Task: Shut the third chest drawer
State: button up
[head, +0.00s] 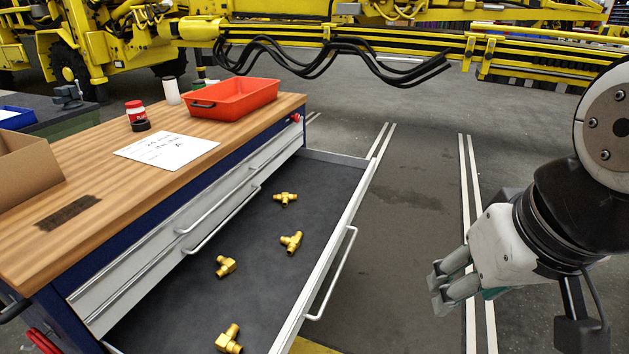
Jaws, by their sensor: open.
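The tool chest (52,283) has a wooden top and dark blue sides. Its third drawer (331,217) is pulled far out to the right, below two shut drawers. Several brass pipe fittings (291,242) lie apart on its dark liner. The drawer's front has a long bar handle (336,272) on its outer face. My gripper (437,289) is to the right of the drawer front, apart from it, with its fingers pointing left toward the handle. It holds nothing that I can see. The near end of the drawer is cut off by the picture's lower edge.
On the chest top are a red tray (231,99), a paper sheet (165,149), a red-and-white jar (136,110) and a cardboard box (27,168). Grey floor (410,190) with white lines is clear right of the drawer. A yellow boom (400,38) crosses the back.

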jog(key=w+m, duration=0.1)
jog(key=w, duration=0.1)
jog(key=w+f+m, duration=0.1)
jog(key=w, duration=0.1)
jog(key=shift+w+a+f+g, duration=0.2)
jog(key=shift+w+g, duration=0.05)
jog(key=shift+g, duration=0.05)
grip_shut()
jog(key=m+g+y+b, duration=0.2)
jog(key=m+y+b, duration=0.2)
jog(key=m, duration=1.7)
send_over(332, 288)
jog(key=s+d, duration=0.5)
notch_tip(332, 288, down, 32)
jog(key=x, duration=0.3)
jog(key=a+x, duration=0.1)
jog(key=x, duration=0.3)
jog(key=w+a+x, duration=0.1)
jog(key=x, duration=0.3)
jog(key=shift+r, duration=0.4)
jog(key=shift+w+a, duration=0.35)
jog(key=shift+a, duration=0.35)
